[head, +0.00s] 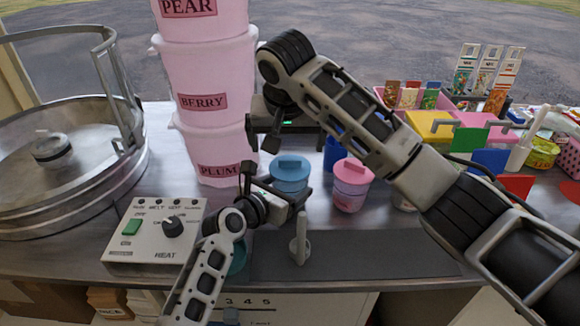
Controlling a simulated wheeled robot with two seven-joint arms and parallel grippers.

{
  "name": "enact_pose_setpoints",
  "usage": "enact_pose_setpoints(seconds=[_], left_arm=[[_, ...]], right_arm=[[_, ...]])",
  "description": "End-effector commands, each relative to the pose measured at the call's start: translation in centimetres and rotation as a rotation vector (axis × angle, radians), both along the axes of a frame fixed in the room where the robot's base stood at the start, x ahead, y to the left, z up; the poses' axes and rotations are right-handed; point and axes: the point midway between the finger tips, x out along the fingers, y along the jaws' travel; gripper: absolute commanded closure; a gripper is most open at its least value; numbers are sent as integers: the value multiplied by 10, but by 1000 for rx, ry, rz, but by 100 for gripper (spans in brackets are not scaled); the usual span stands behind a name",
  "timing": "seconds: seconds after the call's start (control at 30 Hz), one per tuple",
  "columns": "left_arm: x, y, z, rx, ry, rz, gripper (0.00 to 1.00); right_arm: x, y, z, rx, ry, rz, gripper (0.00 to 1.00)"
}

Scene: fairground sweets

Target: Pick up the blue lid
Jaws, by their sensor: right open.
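The blue lid (290,166), round with a raised block grip, sits on a blue tub (289,187) near the middle of the counter. My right gripper (263,137) is open, points down, and hangs above and to the left of the lid, apart from it. My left gripper (274,192) is low in front of the tub and hides its lower part. Its fingers look spread, but I cannot tell whether they touch the tub.
A pink tub (350,193) with a pink lid stands to the right. Tall pink buckets (213,75) are stacked behind on the left. A heat control box (155,232) and a round metal pan (110,185) are at left.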

Motion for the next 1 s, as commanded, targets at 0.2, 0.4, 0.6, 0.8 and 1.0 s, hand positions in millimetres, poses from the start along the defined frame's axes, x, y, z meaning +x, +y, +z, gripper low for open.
enact_pose_setpoints(seconds=[0.2, 0.4, 0.6, 0.8, 1.0], left_arm=[[1, 0, 5, -5, -9, 2, 39], [1, 0, 5, -5, -9, 2, 39], [1, 0, 5, -5, -9, 2, 39], [1, 0, 5, -5, -9, 2, 39], [1, 0, 5, -5, -9, 2, 39]], right_arm=[[6, 0, -15, 1, 0, 1, 0], [16, -5, -36, -2, 1, -1, 0], [25, -6, -57, 1, 1, 1, 0], [27, -5, -62, 2, 0, 3, 0], [27, -5, -61, 2, 0, 3, 22]])
